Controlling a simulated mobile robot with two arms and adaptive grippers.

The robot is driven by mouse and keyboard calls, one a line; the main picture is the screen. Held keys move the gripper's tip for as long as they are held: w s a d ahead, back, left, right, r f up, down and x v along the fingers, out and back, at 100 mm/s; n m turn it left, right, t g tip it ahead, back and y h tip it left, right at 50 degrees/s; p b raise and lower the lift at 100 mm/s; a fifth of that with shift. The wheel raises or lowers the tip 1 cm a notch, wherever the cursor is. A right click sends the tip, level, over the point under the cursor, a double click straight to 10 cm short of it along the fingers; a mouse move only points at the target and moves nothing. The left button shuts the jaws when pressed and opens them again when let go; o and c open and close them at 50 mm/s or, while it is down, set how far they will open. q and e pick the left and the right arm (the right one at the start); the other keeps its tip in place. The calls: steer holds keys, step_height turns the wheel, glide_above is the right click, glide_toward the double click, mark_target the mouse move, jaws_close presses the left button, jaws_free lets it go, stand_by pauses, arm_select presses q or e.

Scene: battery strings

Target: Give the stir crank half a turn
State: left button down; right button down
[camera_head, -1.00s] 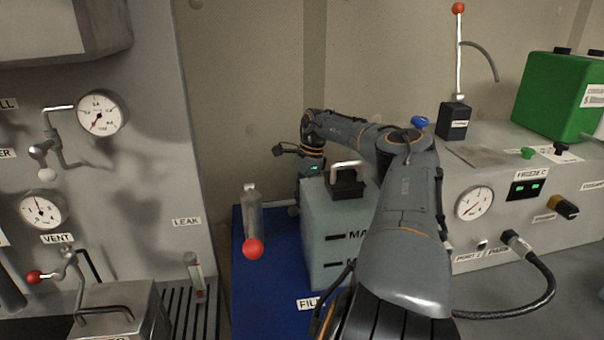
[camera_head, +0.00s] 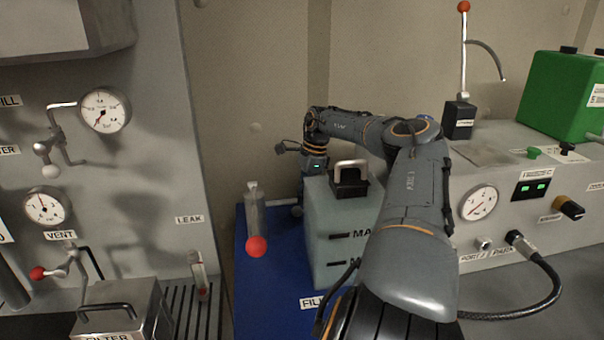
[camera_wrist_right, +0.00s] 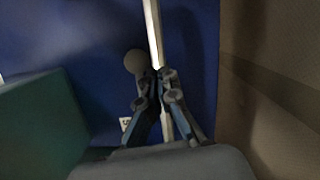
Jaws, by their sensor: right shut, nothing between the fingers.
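No part labelled as the stir crank can be read. In the right wrist view a pale upright rod (camera_wrist_right: 153,30) and a round grey knob (camera_wrist_right: 135,62) show above the blue base; they may be the crank, but I cannot tell. My right gripper (camera_wrist_right: 156,76) is shut and empty, its fingertips close to the rod and just right of the knob. Contact is unclear. In the head view my right gripper (camera_head: 298,209) is small, pointing down beside the far left corner of the pale green tank (camera_head: 330,215). My left gripper is not in view.
The tank has a black cap with a handle (camera_head: 350,178). A clear cylinder (camera_head: 254,208) with a red ball (camera_head: 256,246) stands on the blue base (camera_head: 265,300). A grey gauge panel (camera_head: 140,190) is at left, a console (camera_head: 510,250) with hose at right. The wall stands close behind.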

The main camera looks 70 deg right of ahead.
steer(key=v, duration=1.1)
steer(key=shift+r, duration=0.35)
